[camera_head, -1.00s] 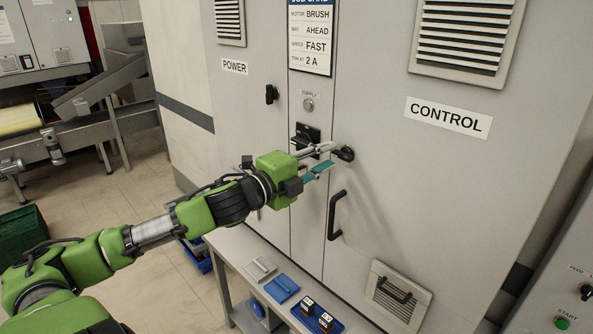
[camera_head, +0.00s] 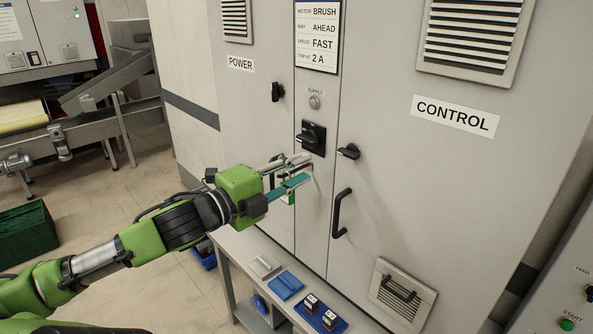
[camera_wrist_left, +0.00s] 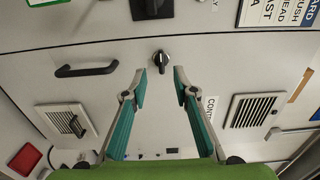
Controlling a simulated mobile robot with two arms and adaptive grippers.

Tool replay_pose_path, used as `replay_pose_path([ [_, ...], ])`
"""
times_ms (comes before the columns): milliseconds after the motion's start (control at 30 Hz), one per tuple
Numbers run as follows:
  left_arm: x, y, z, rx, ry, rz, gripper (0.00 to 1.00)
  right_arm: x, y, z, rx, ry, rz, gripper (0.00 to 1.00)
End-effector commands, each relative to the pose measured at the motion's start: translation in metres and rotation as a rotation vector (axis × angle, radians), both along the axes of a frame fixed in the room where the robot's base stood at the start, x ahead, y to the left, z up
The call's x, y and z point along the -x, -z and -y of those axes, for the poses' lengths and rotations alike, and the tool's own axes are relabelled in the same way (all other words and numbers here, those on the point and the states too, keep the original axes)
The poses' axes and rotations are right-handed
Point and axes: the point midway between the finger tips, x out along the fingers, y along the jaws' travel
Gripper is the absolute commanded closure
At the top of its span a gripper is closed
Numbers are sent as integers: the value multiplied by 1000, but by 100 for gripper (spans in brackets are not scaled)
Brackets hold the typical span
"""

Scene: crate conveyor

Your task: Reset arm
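My left gripper (camera_head: 302,170) is in front of the grey cabinet (camera_head: 385,100), just left of and below the small black knob (camera_head: 348,152) on the CONTROL door. In the left wrist view its two teal-padded fingers (camera_wrist_left: 160,82) are spread apart with nothing between them. The same knob (camera_wrist_left: 161,58) shows just beyond the fingertips, apart from them. The larger black switch (camera_head: 312,137) sits on the narrow middle panel, above the gripper. My right gripper is out of view.
A black door handle (camera_head: 341,213) and a vent with a handle (camera_head: 403,292) lie below the knob. A bench (camera_head: 238,262) below holds a grey part, a blue part (camera_head: 285,286) and a blue tray with two small boxes (camera_head: 321,313). A conveyor (camera_head: 60,140) stands far left.

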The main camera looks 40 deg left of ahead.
Motion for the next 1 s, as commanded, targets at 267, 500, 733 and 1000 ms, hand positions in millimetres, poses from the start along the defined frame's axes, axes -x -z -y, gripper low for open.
replay_pose_path([
  [267, 2, 0, 0, -1, 0, 0, 74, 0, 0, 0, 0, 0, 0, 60],
  [500, 2, 0, 0, -1, 0, 0, 74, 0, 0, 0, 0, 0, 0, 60],
  [733, 0, 11, -15, 22, -31, -12, 74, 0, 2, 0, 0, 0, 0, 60],
  [1000, 10, 133, -134, 238, -291, -134, 74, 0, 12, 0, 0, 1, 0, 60],
])
